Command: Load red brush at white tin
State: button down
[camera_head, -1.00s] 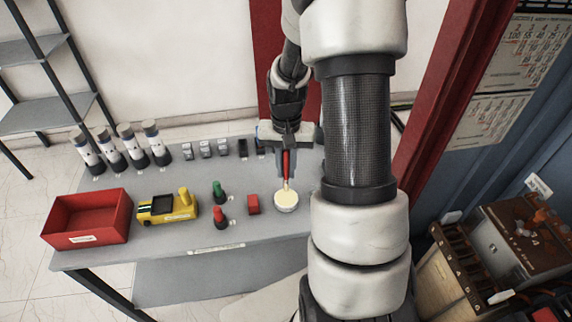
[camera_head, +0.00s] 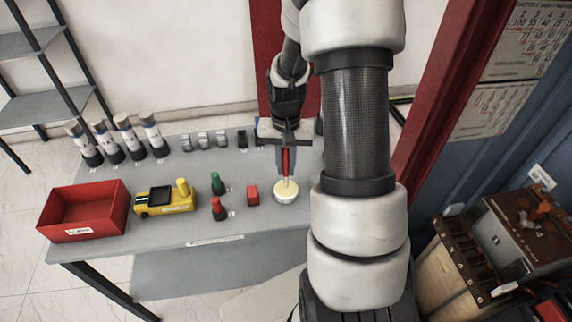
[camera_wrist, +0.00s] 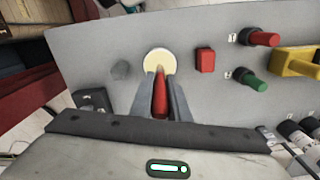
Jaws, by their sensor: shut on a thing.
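The red brush (camera_head: 286,161) is held upright in my gripper (camera_head: 285,162), which is shut on its handle. The brush also shows between the fingers in the wrist view (camera_wrist: 161,98). The white tin (camera_head: 285,197), with a pale cream filling, stands on the grey table below the brush. The brush tip is over the tin's top and appears to touch or dip into the filling; the exact contact is hard to tell. In the wrist view the tin (camera_wrist: 160,58) lies just past the fingertips.
A red block (camera_head: 252,195) stands left of the tin, with a green-topped piece (camera_head: 220,190) and a red-topped piece (camera_head: 218,210) beyond. A yellow device (camera_head: 165,200), a red bin (camera_head: 84,212) and several white-grey cylinders (camera_head: 127,137) are farther left.

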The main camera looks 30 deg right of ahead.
aim_at(286, 149)
jog(key=shift+f+b, duration=0.45)
jog(key=shift+f, duration=0.15)
dwell(1.3)
jog(key=shift+r+p, duration=2.5)
jog(key=shift+r, duration=1.1)
